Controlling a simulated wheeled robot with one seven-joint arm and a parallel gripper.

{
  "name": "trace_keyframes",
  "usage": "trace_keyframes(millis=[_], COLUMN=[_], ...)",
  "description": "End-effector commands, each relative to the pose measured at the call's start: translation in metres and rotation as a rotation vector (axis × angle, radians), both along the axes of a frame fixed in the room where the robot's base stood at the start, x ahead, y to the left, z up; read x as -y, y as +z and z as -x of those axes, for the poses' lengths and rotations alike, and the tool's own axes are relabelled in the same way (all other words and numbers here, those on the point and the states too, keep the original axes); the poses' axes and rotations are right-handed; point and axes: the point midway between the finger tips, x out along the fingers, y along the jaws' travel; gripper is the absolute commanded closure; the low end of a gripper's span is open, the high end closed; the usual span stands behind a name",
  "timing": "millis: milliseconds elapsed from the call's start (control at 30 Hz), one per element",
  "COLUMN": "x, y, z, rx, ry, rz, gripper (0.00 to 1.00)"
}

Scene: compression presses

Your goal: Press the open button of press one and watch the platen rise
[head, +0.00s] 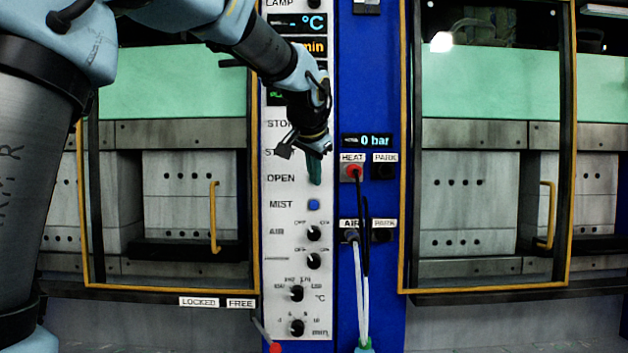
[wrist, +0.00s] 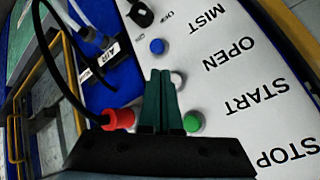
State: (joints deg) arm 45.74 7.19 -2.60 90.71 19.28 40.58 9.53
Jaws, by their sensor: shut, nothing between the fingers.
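The control panel (head: 285,225) is a white strip on a blue column, with labels STOP, START, OPEN and MIST. My gripper (head: 315,182) is shut and empty, its dark green fingers pointing at the panel beside OPEN. It hides the open button in the head view. In the wrist view, the white open button (wrist: 177,80) shows partly behind the fingertips of my gripper (wrist: 160,74). I cannot tell whether they touch. The left press (head: 190,190) stands behind a yellow-edged guard frame; its upper and lower steel blocks show. No label in view names press one.
A green button (wrist: 193,121) by START and a blue button (wrist: 157,46) by MIST flank the fingers. A red plug (head: 353,171) at HEAT and a grey plug (head: 350,236) at AIR have hanging cables. Another press (head: 480,190) stands on the right. A display (head: 368,141) reads 0 bar.

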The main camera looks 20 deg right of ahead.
Motion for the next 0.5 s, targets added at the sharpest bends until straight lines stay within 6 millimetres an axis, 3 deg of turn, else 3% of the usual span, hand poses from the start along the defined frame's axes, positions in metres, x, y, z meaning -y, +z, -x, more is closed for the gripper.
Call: trace_keyframes(millis=[500], x=[0.003], y=[0.0003], z=[-0.0069], rx=[0.0], ry=[0.0], rz=[0.0], gripper=[1.0])
